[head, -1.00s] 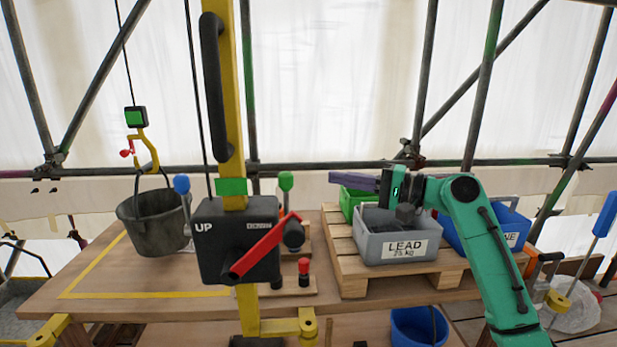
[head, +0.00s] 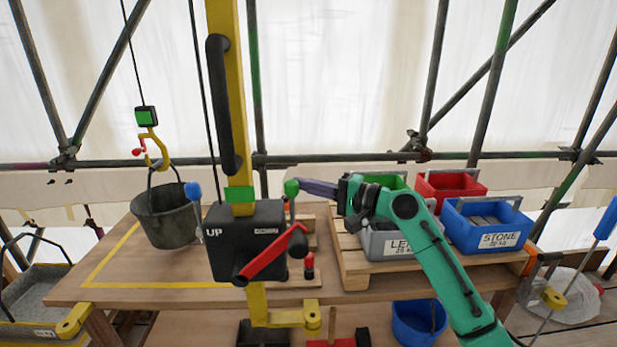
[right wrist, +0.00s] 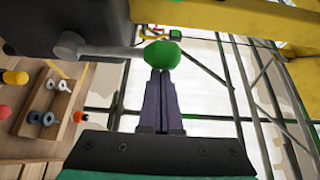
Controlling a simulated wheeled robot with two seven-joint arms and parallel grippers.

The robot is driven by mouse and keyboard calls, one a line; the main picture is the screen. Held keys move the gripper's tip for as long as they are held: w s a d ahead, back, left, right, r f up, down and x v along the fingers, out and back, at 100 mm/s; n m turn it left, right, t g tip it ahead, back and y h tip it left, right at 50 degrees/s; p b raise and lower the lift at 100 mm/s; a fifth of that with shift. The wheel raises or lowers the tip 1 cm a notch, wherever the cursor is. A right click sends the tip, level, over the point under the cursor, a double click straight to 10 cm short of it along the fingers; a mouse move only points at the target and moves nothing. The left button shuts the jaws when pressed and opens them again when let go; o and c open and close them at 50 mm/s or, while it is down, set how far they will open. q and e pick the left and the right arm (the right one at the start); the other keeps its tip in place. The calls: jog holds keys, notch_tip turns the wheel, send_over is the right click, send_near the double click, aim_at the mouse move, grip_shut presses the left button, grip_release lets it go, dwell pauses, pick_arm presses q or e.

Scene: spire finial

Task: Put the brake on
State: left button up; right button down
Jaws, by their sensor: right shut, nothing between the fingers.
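The black winch box (head: 246,243), marked UP and DOWN, sits on a yellow post. A lever with a green knob (head: 291,188) stands on its right side, and one with a blue knob (head: 192,190) on its left. A red crank handle (head: 265,258) crosses its front. I cannot tell from labels which is the brake. My right gripper (head: 304,187) is shut and empty, its purple fingertips at the green knob. In the right wrist view the green knob (right wrist: 162,54) is just beyond the shut fingertips (right wrist: 160,76); contact is unclear. My left gripper is not in view.
A dark bucket (head: 167,217) hangs from a yellow hook (head: 155,150) over the bench's left part. Grey LEAD, blue STONE (head: 487,224), red (head: 450,187) and green boxes stand on a pallet at right. The bench's front left (head: 150,268) is clear.

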jog(key=shift+w+f, duration=0.15)
jog(key=shift+w, duration=0.05)
jog(key=s+f+n+y+b, duration=0.2)
jog(key=s+n+y+b, duration=0.3)
jog(key=b, duration=1.6)
jog(key=shift+s+f+n+g, duration=0.25)
jog(key=shift+s+n+g, duration=0.15)
jog(key=shift+s+n, duration=1.9)
jog(key=shift+w, duration=0.25)
